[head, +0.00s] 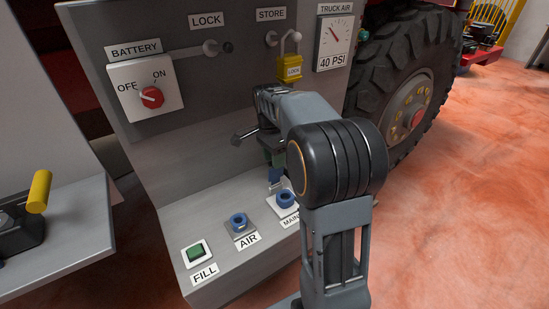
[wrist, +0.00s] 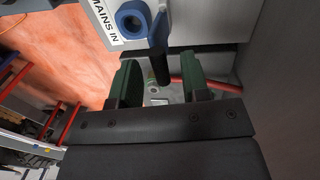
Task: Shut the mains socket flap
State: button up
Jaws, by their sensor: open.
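The mains socket (head: 286,199) is a blue ring on a pale plate on the lower ledge, half hidden behind my arm. In the wrist view the socket (wrist: 130,19) is at the top, beside the MAINS IN label (wrist: 105,22). Its blue flap (wrist: 158,28) stands open beside the ring, and a black peg-like part (wrist: 160,70) extends from it. My gripper (wrist: 157,62) is open, with green fingers on either side of the black part; I see gaps on both sides. In the head view the gripper is mostly hidden by my arm.
The AIR socket (head: 238,222) and green FILL button (head: 195,252) sit left on the ledge. Above are the battery switch (head: 150,97), a yellow padlock (head: 289,68) and a pressure gauge (head: 334,41). A truck wheel (head: 408,100) stands right; open floor lies beyond.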

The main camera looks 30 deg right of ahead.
jog(key=shift+c, duration=0.2)
grip_shut()
dwell(0.4)
